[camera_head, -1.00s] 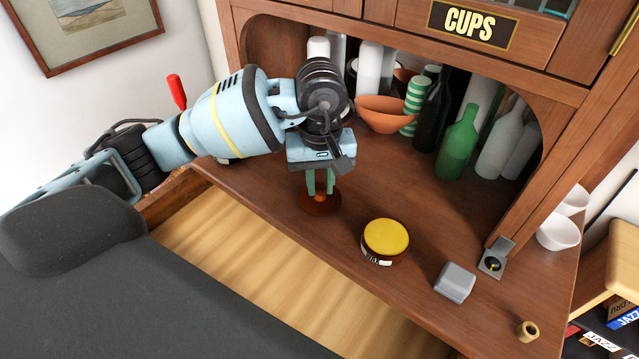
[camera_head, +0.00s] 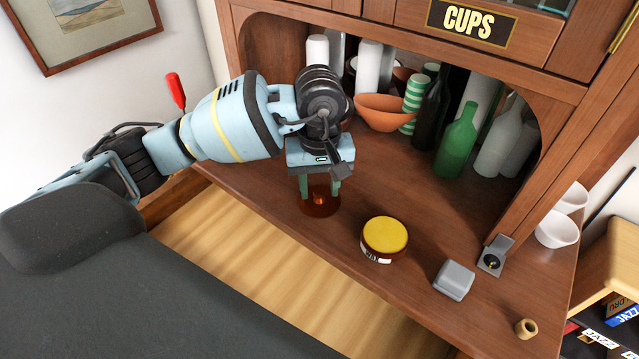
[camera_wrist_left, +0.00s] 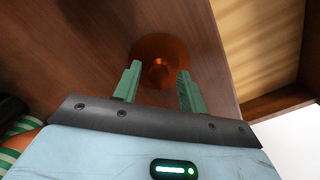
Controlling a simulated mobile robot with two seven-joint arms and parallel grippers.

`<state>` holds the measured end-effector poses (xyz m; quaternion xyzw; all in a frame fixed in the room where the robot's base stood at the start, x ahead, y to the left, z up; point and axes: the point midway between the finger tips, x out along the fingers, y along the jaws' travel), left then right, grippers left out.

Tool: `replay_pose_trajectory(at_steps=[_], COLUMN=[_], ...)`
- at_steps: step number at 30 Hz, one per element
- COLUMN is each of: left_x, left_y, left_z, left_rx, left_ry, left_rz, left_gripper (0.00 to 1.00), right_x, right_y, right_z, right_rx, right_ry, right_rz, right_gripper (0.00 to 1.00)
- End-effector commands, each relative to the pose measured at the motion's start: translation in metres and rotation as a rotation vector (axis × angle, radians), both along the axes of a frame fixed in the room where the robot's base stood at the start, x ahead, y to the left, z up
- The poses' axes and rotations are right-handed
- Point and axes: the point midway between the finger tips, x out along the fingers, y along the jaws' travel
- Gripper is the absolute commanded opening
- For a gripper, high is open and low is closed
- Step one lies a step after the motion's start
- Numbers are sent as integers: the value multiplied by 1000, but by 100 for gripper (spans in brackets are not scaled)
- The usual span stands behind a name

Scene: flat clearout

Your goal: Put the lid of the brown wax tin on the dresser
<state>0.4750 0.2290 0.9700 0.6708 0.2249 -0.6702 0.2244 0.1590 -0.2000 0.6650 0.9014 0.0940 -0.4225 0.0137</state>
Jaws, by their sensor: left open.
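The brown wax tin (camera_head: 372,250) stands open on the dresser (camera_head: 440,222), its yellow wax (camera_head: 386,235) showing on top and a white "WAX" label on its side. Its brown lid (camera_head: 319,207), with a small knob, lies flat on the dresser to the left of the tin. My left gripper (camera_head: 319,187) is just above the lid, open, fingers pointing down. In the left wrist view the lid (camera_wrist_left: 159,50) lies beyond the green fingertips (camera_wrist_left: 158,80), with its knob between them in the picture. The right gripper is not in view.
A grey box (camera_head: 454,280), a small dark-faced grey item (camera_head: 494,257) and a tan ring (camera_head: 527,329) stand right of the tin. Bottles (camera_head: 459,145), an orange bowl (camera_head: 382,113) and cups fill the alcove behind. An open drawer (camera_head: 260,265) lies in front.

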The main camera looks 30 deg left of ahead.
Motion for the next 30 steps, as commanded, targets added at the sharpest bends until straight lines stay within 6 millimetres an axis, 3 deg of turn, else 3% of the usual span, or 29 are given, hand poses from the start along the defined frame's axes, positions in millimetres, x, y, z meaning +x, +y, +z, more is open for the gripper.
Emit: replay_pose_trajectory(at_steps=[5,19,24,30], left_x=[1,1,0,0], left_y=[0,0,0,0], left_z=[19,107,121,123], left_rx=[-1,0,0,-1], left_ry=[-6,-5,-3,1], left_rz=[-1,0,0,0], left_gripper=[42,42,42,42], right_x=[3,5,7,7], right_y=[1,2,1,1], right_z=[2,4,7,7], right_rx=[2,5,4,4], right_ry=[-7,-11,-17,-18], right_rz=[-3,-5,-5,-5], right_gripper=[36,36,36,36])
